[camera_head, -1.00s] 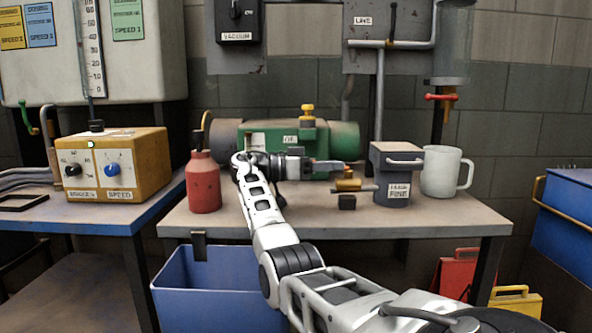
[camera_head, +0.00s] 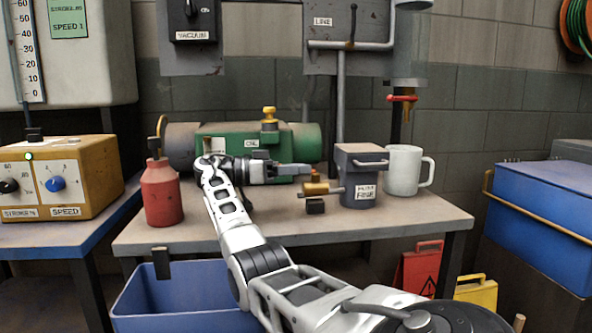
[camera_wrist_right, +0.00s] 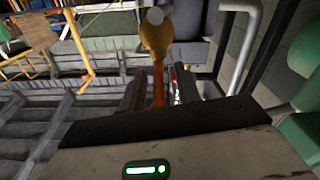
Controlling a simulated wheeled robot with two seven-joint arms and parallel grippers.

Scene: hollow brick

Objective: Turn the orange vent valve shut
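The orange vent valve (camera_head: 314,187) sits low on the bench at the left side of a dark grey box with a label (camera_head: 361,176). My right gripper (camera_head: 302,170) reaches across the bench from below, its fingertips at the valve's orange handle. In the right wrist view, the orange handle (camera_wrist_right: 158,85) with its yellow end (camera_wrist_right: 156,38) stands between the two dark fingers of the right gripper (camera_wrist_right: 160,88). Gaps show beside the handle, so the fingers look open around it. The valve's lower part is hidden in that view. My left gripper is out of view.
A green cylinder machine (camera_head: 225,132) lies behind my right arm. A red bottle (camera_head: 161,192) stands left on the bench and a white mug (camera_head: 404,170) right of the grey box. A blue bin (camera_head: 185,300) is below the front edge. The bench's right front is clear.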

